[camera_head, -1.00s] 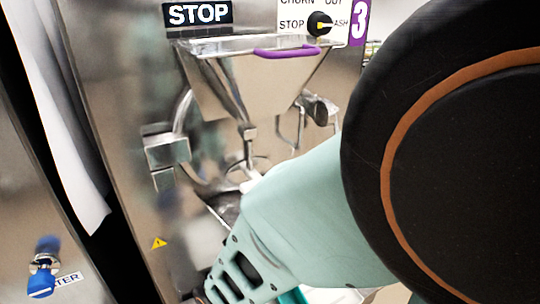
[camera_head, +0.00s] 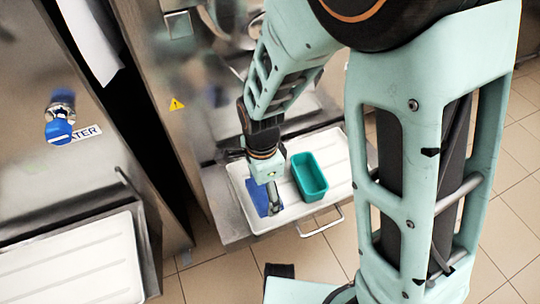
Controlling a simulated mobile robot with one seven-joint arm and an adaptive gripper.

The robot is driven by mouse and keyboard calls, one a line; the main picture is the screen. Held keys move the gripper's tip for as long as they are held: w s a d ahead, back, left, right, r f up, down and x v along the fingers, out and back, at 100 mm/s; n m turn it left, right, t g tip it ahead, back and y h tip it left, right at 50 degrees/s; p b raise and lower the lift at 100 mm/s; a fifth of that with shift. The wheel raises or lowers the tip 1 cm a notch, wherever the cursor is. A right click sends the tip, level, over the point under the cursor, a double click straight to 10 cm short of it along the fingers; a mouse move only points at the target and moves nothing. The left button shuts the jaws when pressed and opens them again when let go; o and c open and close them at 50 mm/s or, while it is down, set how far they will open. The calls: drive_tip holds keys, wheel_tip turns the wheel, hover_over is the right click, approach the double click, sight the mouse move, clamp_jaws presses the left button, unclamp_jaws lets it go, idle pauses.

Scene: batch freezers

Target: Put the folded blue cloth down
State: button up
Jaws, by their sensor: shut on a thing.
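The folded blue cloth (camera_head: 261,200) shows as a flat blue patch at the left part of a white ribbed tray (camera_head: 283,222). My gripper (camera_head: 275,209) points down over the cloth and is shut on it. The fingers are small in this view and partly hide the cloth. I cannot tell whether the cloth's whole underside touches the tray.
A green open container (camera_head: 309,177) stands on the tray right of the cloth. The tray has a metal handle (camera_head: 321,222) at its front. A steel machine rises behind. A blue-handled water tap (camera_head: 59,130) and another white tray (camera_head: 70,268) are at left.

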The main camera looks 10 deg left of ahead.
sight(265, 194)
drive_tip(key=shift+w+f+b, duration=0.6)
drive_tip(key=shift+w+f, duration=0.2)
drive_tip(key=shift+f, duration=0.2)
drive_tip(key=shift+w+f+b, duration=0.15)
drive_tip(key=shift+f+b, duration=0.5)
drive_tip(key=shift+f, duration=0.15)
drive_tip(key=shift+w+f+b, duration=0.15)
drive_tip(key=shift+f+b, duration=0.45)
drive_tip(key=shift+f, duration=0.15)
drive_tip(key=shift+f, duration=0.1)
drive_tip(key=o, duration=1.2)
drive_tip(key=shift+f, duration=0.15)
drive_tip(key=r+p, duration=0.3)
drive_tip(key=r, duration=0.7)
drive_tip(key=shift+a+p, duration=0.2)
drive_tip(key=shift+p, duration=0.2)
drive_tip(key=shift+r, duration=0.45)
drive_tip(key=shift+d, duration=0.1)
